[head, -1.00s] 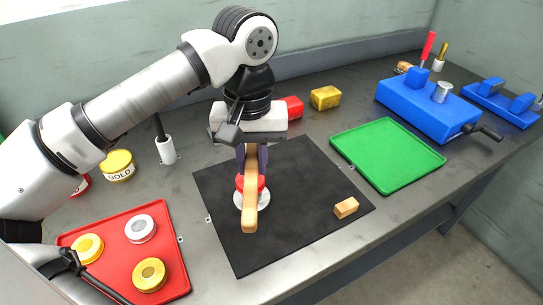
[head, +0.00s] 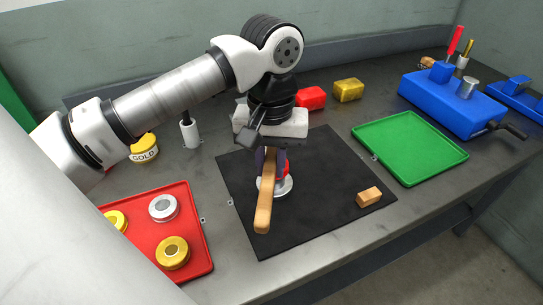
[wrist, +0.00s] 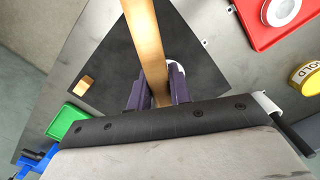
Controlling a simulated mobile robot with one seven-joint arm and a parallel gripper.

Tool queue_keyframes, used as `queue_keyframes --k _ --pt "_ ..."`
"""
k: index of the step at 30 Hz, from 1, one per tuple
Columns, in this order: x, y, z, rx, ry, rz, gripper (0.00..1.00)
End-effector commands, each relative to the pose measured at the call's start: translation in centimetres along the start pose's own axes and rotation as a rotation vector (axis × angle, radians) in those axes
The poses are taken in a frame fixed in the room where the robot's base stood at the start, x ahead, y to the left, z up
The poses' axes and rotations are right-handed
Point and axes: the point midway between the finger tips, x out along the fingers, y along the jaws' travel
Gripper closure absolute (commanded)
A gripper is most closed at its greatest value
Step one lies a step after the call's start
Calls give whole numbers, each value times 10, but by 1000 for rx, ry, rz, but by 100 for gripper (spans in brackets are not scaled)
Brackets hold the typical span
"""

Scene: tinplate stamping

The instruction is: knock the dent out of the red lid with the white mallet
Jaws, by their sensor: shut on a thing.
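My gripper (head: 270,160) is shut on a tool's wooden handle (head: 265,205), over the black mat. The handle points toward the front of the bench; it also shows between the purple fingers in the wrist view (wrist: 147,40). The tool's head is hidden, so I cannot tell its colour. A red lid (head: 285,170) sits on a round silver base (head: 284,188) on the mat, partly behind the handle and fingers. Its dent does not show. I cannot tell whether the tool touches the lid. A white cylinder with a black rod (head: 190,133) stands upright left of the mat.
A red tray (head: 198,232) with several round tins lies left of the mat (head: 320,220). A tan block (head: 369,197) is on the mat's right. Right are a green tray (head: 410,148) and a blue machine (head: 440,100). Red (head: 311,98) and yellow (head: 348,90) blocks lie behind.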

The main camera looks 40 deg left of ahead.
Motion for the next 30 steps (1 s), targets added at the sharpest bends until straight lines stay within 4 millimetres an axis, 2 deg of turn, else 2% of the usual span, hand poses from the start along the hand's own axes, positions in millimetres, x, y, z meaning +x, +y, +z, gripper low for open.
queue_keyframes --k 26,30 --pt "0 0 0 0 2 0 100" --pt "6 0 0 0 2 0 100"
